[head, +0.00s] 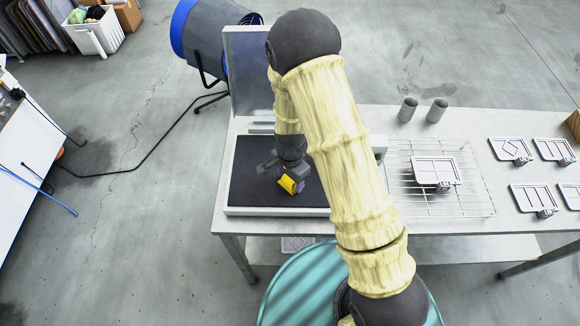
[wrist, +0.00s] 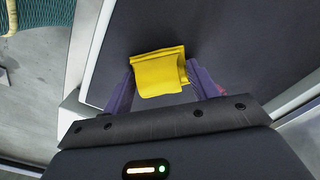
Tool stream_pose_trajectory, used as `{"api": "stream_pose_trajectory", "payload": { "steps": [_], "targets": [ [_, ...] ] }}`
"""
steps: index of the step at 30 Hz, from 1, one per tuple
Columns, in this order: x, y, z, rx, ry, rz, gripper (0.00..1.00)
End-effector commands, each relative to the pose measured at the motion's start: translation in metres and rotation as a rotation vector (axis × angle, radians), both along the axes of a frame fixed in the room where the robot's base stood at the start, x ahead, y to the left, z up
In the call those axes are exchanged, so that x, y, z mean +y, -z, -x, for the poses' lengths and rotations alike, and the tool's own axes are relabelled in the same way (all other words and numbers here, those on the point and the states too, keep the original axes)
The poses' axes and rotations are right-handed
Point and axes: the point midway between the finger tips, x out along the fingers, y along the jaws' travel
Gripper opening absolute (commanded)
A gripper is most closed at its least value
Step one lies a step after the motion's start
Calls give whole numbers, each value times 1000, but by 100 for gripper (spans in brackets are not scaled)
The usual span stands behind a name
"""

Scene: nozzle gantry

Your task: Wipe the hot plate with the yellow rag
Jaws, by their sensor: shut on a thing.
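The yellow rag (head: 290,185) is over the dark hot plate (head: 255,185) in the head view, right of the plate's middle. The hot plate is a black square surface in a light frame, with a raised grey panel behind it. My gripper (head: 284,178) is shut on the rag. In the wrist view the rag (wrist: 158,70) sits between my two purple fingers, with the dark plate (wrist: 225,35) behind it. I cannot tell whether the rag touches the plate. My arm hides the right side of the plate.
The hot plate stands on a metal table (head: 380,225). Right of it is a wire rack (head: 470,200) with a grey tray (head: 436,170) on it. Several similar trays lie farther right. Two grey cups (head: 408,109) stand at the back. A blue drum fan (head: 205,38) stands behind the table.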

Motion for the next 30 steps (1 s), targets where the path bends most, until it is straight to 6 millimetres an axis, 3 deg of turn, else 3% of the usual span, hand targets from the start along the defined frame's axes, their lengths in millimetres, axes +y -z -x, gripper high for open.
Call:
{"api": "stream_pose_trajectory", "payload": {
  "steps": [2,4,21,30],
  "targets": [
    [-1,-5,0,2,1,1,34],
    [0,-26,-1,-3,2,-1,34],
    [-7,-74,-2,0,15,0,34],
    [-8,-83,-2,0,18,0,34]
  ]
}}
